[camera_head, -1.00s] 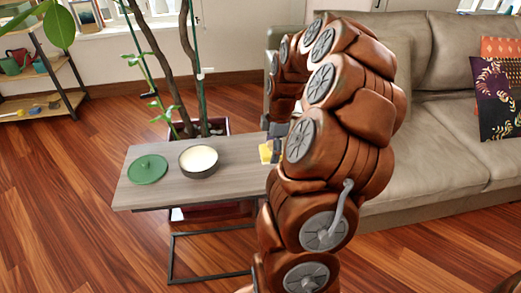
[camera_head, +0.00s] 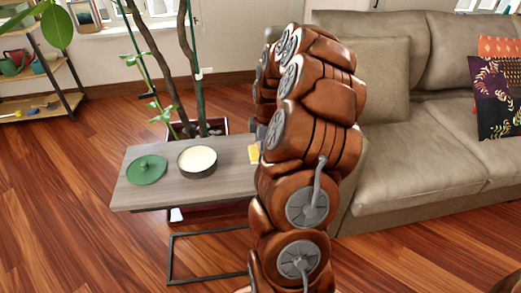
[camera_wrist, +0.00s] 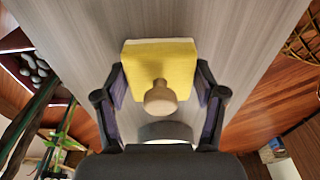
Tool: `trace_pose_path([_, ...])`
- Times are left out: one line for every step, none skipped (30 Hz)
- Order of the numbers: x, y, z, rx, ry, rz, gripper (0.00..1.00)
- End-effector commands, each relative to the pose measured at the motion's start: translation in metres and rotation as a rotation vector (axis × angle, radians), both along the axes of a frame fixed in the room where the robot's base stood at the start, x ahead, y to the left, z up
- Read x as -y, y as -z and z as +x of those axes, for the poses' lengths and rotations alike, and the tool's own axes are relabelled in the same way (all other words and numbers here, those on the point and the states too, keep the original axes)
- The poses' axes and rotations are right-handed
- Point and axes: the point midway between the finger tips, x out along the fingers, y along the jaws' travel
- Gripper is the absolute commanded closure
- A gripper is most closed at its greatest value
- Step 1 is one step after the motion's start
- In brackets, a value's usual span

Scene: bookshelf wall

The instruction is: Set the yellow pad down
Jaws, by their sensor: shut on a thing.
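The yellow pad (camera_wrist: 160,65) shows in the wrist view as a square block with a round wooden knob on its near side. My gripper (camera_wrist: 160,80) has its dark fingers against the left and right sides of the pad and is shut on it. In the head view, a small part of the pad (camera_head: 254,153) shows at the right end of the grey wooden table (camera_head: 140,202), beside my arm. My arm hides the rest and most of the gripper. I cannot tell whether the pad touches the tabletop.
A green lid (camera_head: 147,170) and a dark round tin with cream contents (camera_head: 197,161) stand on the table's left and middle. A potted plant (camera_head: 190,85) rises behind the table. A beige sofa (camera_head: 420,150) is at right. Bare tabletop lies between tin and pad.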

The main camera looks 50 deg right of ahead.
Motion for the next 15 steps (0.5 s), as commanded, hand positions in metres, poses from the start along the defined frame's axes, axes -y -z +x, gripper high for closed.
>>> trace_pose_path([0.0,0.0,0.0,0.0,0.0,0.0,0.68])
trace_pose_path([0.0,0.0004,0.0,0.0,0.0,0.0,0.68])
trace_pose_path([0.0,0.0014,0.0,0.0,0.0,0.0,0.68])
trace_pose_path([0.0,0.0022,-0.0001,0.0,0.0,0.0,0.68])
trace_pose_path([0.0001,0.003,0.0001,0.0,0.0,0.0,0.68])
trace_pose_path([0.0001,0.0033,0.0,0.0,0.0,0.0,0.29])
trace_pose_path([0.0001,0.0029,0.0,0.0,0.0,0.0,0.26])
trace_pose_path([0.0001,0.0028,0.0,0.0,0.0,0.0,0.23])
trace_pose_path([0.0001,0.0027,0.0,0.0,0.0,0.0,0.19])
trace_pose_path([0.0001,0.0028,0.0,0.0,0.0,0.0,0.16])
trace_pose_path([0.0001,0.0028,0.0,0.0,0.0,0.0,0.13])
trace_pose_path([0.0001,0.0028,0.0,0.0,0.0,0.0,0.08])
trace_pose_path([0.0001,0.0028,0.0,0.0,0.0,0.0,0.05])
trace_pose_path([0.0,0.0028,0.0,0.0,0.0,0.0,0.05])
trace_pose_path([0.0,0.0028,0.0,0.0,0.0,0.0,0.05])
